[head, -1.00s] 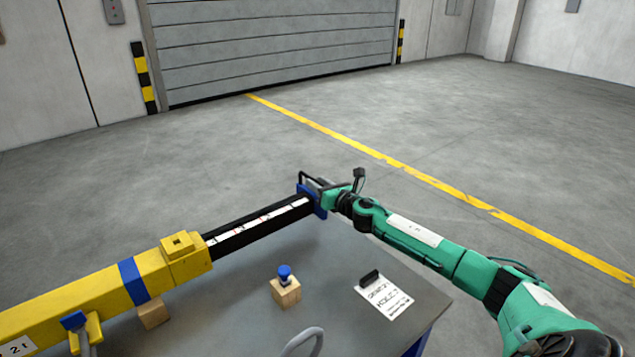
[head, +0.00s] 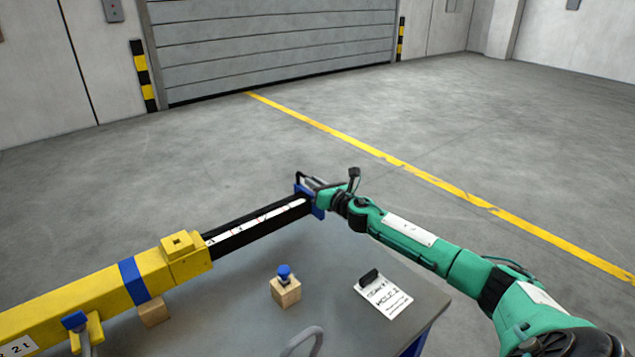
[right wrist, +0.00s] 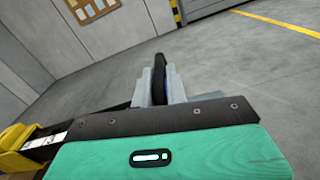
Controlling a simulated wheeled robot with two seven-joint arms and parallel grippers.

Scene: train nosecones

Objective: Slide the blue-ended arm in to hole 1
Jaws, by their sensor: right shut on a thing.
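The blue-ended arm is a black bar (head: 255,226) with a white marked strip on top, extending from a yellow sleeve (head: 150,270) on the table. Its blue end plate (head: 319,207) is at the right, partly covered by my gripper. My right gripper (head: 312,185) is shut on the black handle at this end. In the right wrist view the handle (right wrist: 159,75) stands between the grey fingers of the right gripper (right wrist: 160,88). A yellow collar (head: 187,260) with a square opening on top sits at the sleeve's mouth. The hole numbers cannot be read. My left gripper is not in view.
A blue-knobbed pin (head: 284,271) stands in a wooden block (head: 286,293) on the grey table (head: 335,265). A card (head: 383,297) with a black clip lies to its right. Another blue knob (head: 74,320) is at the sleeve's left part. Open floor lies beyond the table.

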